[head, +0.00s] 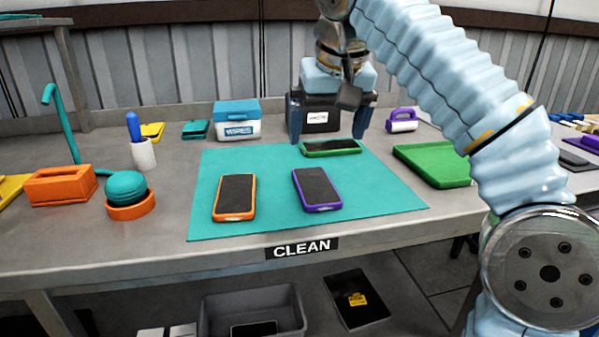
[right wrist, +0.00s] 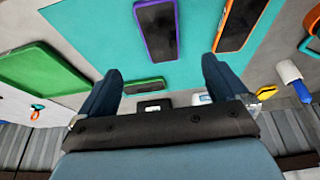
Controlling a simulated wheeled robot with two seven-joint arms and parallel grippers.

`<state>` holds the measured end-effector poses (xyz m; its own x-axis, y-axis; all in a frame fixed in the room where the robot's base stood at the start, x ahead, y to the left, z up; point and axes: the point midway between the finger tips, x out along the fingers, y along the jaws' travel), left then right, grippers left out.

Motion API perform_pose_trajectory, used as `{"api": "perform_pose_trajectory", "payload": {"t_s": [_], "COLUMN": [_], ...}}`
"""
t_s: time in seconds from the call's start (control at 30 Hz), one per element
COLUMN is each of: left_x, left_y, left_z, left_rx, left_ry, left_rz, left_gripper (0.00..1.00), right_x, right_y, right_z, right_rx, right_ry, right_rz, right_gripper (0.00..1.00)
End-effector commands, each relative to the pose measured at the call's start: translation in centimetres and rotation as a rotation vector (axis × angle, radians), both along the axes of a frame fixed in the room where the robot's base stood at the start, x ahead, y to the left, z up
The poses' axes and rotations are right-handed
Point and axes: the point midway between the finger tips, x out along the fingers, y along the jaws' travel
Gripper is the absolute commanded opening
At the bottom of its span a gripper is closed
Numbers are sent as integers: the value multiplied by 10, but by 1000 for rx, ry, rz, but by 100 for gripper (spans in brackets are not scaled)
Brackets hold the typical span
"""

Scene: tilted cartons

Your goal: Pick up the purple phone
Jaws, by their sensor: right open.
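The purple phone (head: 316,189) lies flat, screen up, on the teal mat (head: 262,160), between an orange phone (head: 235,197) on its left and a green phone (head: 331,147) behind it. It also shows at the top of the right wrist view (right wrist: 158,28), beyond my fingertips. My right gripper (head: 330,125) is open and empty, above the back part of the table, behind the purple phone and apart from it. In the right wrist view, the open fingers (right wrist: 162,75) have nothing between them that they touch. My left gripper is not in view.
A green tray (head: 433,165) stands right of the mat. A wipes box (head: 237,119) and a black box (head: 316,122) stand at the back. An orange holder with a teal ball (head: 127,190) and an orange box (head: 60,186) are at the left. The mat's front is clear.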

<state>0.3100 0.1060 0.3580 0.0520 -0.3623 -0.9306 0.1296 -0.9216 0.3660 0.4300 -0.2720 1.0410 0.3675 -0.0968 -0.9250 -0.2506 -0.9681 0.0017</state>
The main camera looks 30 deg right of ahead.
Motion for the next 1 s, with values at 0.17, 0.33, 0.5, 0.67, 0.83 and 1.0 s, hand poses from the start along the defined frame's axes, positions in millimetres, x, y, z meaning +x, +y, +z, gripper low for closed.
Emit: {"api": "perform_pose_trajectory", "payload": {"t_s": [0.17,0.33,0.5,0.67,0.83,1.0], "left_x": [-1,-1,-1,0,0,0], "left_y": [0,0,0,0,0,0], "left_z": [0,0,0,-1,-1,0], "left_rx": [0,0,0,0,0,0], "left_ry": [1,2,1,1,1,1], "left_rz": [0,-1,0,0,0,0], "left_gripper": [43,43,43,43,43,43], "right_x": [2,16,26,30,38,45], "right_y": [-4,-7,-9,-10,-12,-13], "right_z": [-13,-48,-72,-83,-110,-125], "right_rx": [-2,-1,0,1,1,1], "right_ry": [2,2,1,1,3,0], "right_rz": [-7,-8,-7,-6,-6,-6], "right_gripper": [100,100,100,100,100,100]}}
